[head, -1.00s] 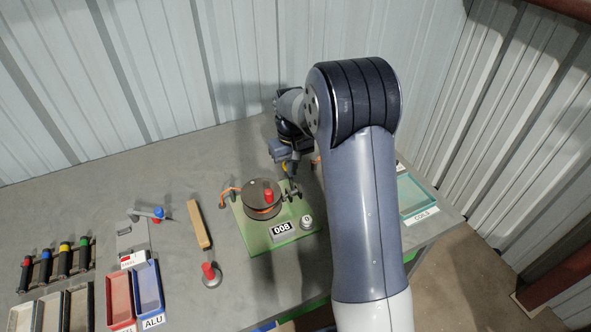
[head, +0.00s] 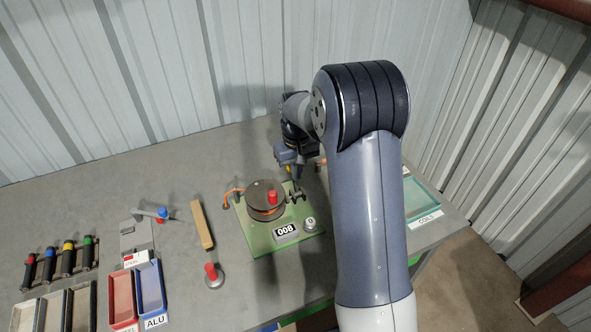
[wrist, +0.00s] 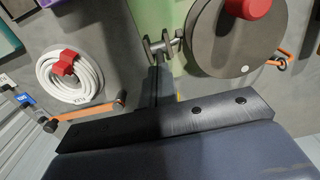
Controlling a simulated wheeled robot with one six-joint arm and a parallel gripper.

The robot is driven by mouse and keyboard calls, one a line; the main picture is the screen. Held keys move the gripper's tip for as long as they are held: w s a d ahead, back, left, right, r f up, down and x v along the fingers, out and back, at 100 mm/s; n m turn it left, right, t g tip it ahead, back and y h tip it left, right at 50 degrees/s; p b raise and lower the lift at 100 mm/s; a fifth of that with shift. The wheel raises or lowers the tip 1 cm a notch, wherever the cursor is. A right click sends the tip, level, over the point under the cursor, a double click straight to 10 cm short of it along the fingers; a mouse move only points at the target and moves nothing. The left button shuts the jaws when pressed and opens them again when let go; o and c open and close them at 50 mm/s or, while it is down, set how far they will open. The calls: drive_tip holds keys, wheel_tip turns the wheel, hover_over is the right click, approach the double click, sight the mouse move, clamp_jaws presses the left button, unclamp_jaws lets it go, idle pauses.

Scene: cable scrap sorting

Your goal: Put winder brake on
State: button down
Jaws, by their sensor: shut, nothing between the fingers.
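The winder stands on a green base plate (head: 262,242). Its dark grey drum (head: 258,190) has a red knob (head: 272,196) on top. A small grey metal lever (head: 296,197), apparently the brake, sits at the drum's right edge; it also shows in the wrist view (wrist: 162,44). My gripper (head: 297,186) points down just behind this lever and is shut and empty. In the wrist view its dark fingertips (wrist: 155,72) end close beside the lever; I cannot tell whether they touch. The drum (wrist: 225,48) is at the upper right there.
A counter reading 008 (head: 286,231) and a round knob (head: 310,224) are on the plate's front. A white cable coil (wrist: 70,85) with a red tag lies beyond the plate. A wooden bar (head: 202,226), red-handled tool (head: 212,274), bins and a teal COILS tray (head: 423,200) stand around.

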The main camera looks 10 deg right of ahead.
wheel_tip(320, 180, up, 6)
drive_tip(key=p, duration=0.4)
idle(0.4)
